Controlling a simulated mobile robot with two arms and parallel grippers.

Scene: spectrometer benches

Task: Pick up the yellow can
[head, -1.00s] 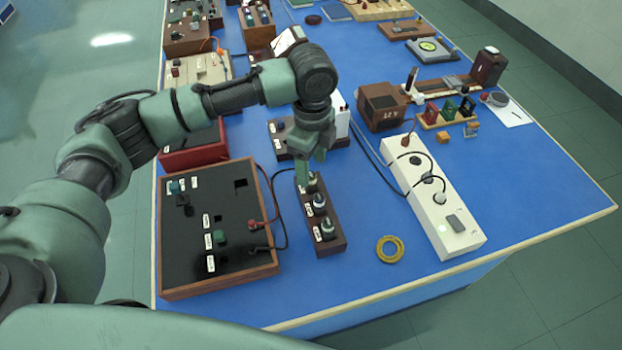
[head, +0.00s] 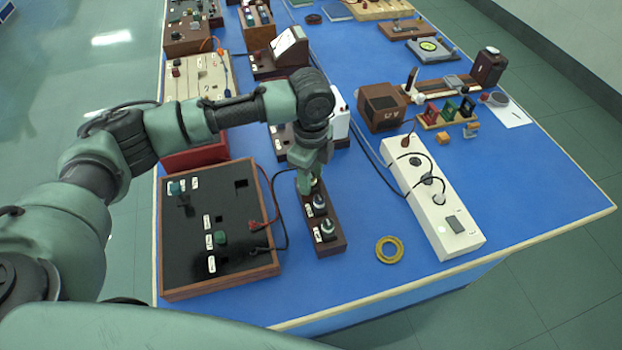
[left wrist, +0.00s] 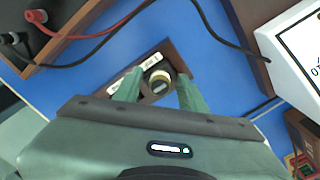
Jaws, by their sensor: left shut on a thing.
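The yellow can (left wrist: 160,77) shows in the left wrist view as a small round thing with a pale yellow rim and a dark middle. It stands at the far end of a dark wooden rack (head: 330,247). My left gripper (head: 313,186) reaches down over that end of the rack. In the left wrist view its two green fingers (left wrist: 157,86) lie on either side of the can and are shut on it. In the head view the fingers mostly hide the can. My right gripper is not in view.
The rack also holds two dark jars (head: 326,229) with pale labels. A black panel box (head: 205,268) with red and black leads is close on the left. A white power strip (head: 452,240) and a yellow ring (head: 389,250) lie to the right. Bare blue tabletop (head: 362,215) is between them.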

